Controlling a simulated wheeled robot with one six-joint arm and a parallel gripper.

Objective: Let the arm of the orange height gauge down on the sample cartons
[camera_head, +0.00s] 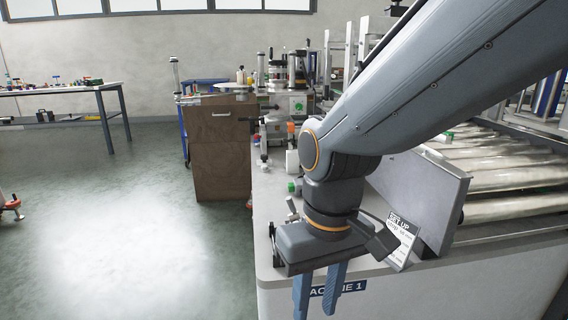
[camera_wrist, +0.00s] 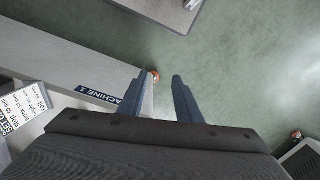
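My gripper (camera_head: 316,308) hangs over the front edge of the machine bench, pointing down. It also shows in the wrist view (camera_wrist: 159,78), with its two blue fingers apart and nothing between them. No orange height gauge can be made out for certain. A small orange part (camera_head: 291,127) shows among the equipment farther back on the bench, too small to identify. A white block-like item (camera_head: 292,162) stands near it; I cannot tell whether it is a sample carton. My arm hides part of the bench top.
A set-up card (camera_head: 402,238) leans by a grey panel (camera_head: 425,195) right of my gripper. Metal rollers (camera_head: 515,177) lie beyond. A brown cabinet (camera_head: 222,150) stands behind left, and a table (camera_head: 75,90) is far left.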

